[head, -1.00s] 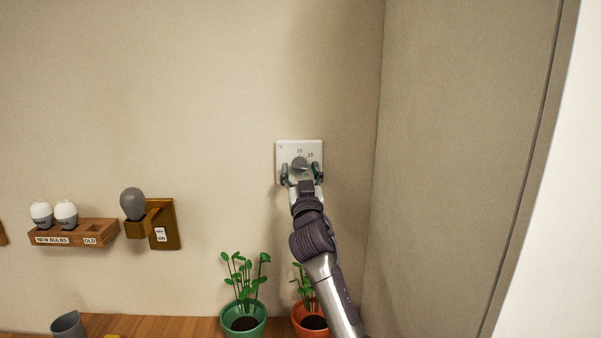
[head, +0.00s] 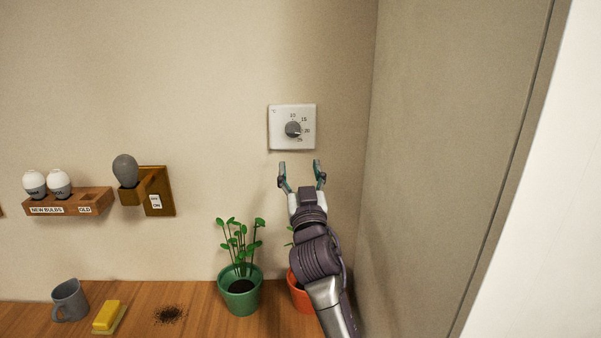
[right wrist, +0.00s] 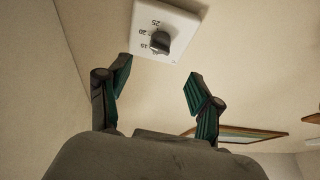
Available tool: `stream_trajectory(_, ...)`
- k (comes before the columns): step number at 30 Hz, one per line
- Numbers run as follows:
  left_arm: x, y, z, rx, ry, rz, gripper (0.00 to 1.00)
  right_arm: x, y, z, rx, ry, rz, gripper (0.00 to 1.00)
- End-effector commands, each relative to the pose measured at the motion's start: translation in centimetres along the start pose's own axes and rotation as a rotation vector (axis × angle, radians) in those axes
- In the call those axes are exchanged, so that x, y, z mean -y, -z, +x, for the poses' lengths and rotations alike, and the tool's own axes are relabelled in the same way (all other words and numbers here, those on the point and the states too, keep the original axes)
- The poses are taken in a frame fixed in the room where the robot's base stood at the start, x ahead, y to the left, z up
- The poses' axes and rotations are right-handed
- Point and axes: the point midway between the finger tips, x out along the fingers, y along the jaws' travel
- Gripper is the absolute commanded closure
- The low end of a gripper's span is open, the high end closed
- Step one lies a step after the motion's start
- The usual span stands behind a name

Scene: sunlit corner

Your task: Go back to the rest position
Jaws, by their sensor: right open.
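My right gripper (head: 301,172) is open and empty, just below and in front of the wall thermostat (head: 276,140). The thermostat is a white square plate with a round grey dial (head: 293,129) and numbers around it. In the right wrist view, the dial (right wrist: 160,42) sits beyond the spread fingers (right wrist: 155,88), clear of both fingertips. My right arm comes up from the bottom and partly hides the orange pot. My left gripper is not in view.
A green pot (head: 240,297) and an orange pot (head: 299,292) with plants stand on the wooden table (head: 195,296). A grey mug (head: 70,301), a yellow sponge-like block (head: 107,315) and dark crumbs (head: 168,315) lie left. A bulb rack (head: 95,200) and a lamp socket (head: 158,182) hang on the wall.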

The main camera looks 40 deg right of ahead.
Motion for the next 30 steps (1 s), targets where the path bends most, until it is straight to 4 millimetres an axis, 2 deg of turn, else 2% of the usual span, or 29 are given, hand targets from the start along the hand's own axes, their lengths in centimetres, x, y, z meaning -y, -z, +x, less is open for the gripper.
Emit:
stream_trajectory(17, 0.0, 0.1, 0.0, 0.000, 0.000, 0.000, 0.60, 0.0, 0.0, -0.4, -0.001, 0.000, 0.000, 0.35)
stream_trajectory(20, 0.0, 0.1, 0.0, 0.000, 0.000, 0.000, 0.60, 0.0, -0.7, -0.9, 0.023, 0.002, -0.004, 0.35)
stream_trajectory(23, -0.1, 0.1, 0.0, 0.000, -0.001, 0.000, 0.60, 0.3, -3.4, -2.8, 0.117, 0.013, -0.017, 0.35)
stream_trajectory(25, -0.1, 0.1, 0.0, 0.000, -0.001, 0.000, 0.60, 0.6, -6.5, -5.4, 0.232, 0.030, -0.035, 0.35)
stream_trajectory(29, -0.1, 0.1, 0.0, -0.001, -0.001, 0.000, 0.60, 1.2, -13.0, -12.6, 0.513, 0.094, -0.086, 0.35)
stream_trajectory(30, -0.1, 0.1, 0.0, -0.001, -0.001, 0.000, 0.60, 1.4, -14.8, -15.1, 0.602, 0.121, -0.103, 0.35)
